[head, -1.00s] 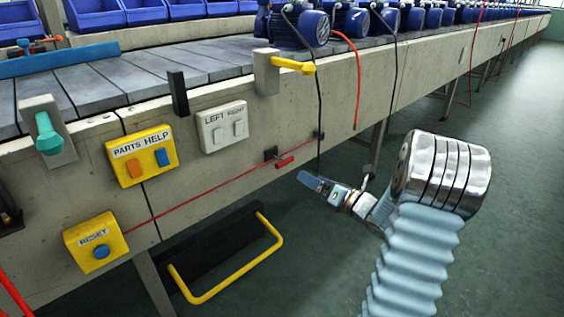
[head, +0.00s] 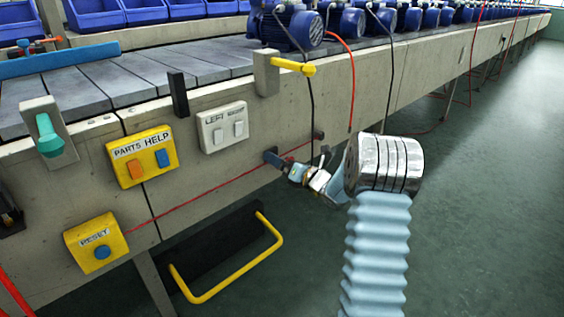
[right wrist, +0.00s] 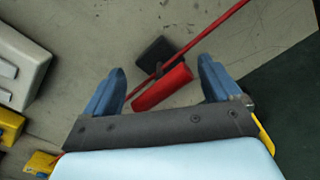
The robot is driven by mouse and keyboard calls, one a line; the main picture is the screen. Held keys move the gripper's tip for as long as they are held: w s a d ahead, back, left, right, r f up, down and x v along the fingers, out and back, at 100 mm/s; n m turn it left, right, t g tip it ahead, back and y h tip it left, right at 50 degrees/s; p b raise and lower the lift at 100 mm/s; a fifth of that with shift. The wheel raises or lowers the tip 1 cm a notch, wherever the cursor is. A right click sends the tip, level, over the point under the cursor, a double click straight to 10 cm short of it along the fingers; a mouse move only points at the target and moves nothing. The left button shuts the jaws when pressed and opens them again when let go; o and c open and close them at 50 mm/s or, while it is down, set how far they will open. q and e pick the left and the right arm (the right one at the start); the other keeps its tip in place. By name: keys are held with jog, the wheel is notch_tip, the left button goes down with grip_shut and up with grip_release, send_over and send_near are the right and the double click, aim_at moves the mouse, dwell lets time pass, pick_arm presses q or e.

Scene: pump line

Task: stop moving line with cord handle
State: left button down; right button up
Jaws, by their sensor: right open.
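A thin red cord (head: 200,190) runs along the front of the conveyor frame, rising to the right. Its red handle (right wrist: 162,87) shows in the right wrist view, hanging beside a dark bracket (right wrist: 155,54) on the concrete-coloured face. My right gripper (right wrist: 161,88) is open, with one blue finger on each side of the handle; I cannot tell whether either finger touches it. In the head view my right gripper (head: 277,160) is at the cord, and it hides the handle there. My left gripper is not in view.
A yellow RESET box (head: 95,242), a yellow PARTS HELP box (head: 141,156) and a white LEFT/RIGHT switch box (head: 222,127) sit left of my gripper. A yellow bar (head: 235,265) sticks out below. Blue pumps (head: 290,25) stand on the line. Floor at right is clear.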

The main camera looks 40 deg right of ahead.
jog(key=c, duration=1.4)
jog(key=shift+o, duration=0.2)
jog(key=s+b, duration=0.2)
jog(key=s, duration=0.1)
jog(key=shift+s+d+b, duration=0.1)
jog(key=shift+d+b, duration=0.1)
jog(key=shift+b, duration=0.1)
jog(key=o, duration=1.4)
jog(key=shift+c, duration=0.2)
jog(key=s+d, duration=0.1)
jog(key=s, duration=1.2)
jog(key=shift+s, duration=0.4)
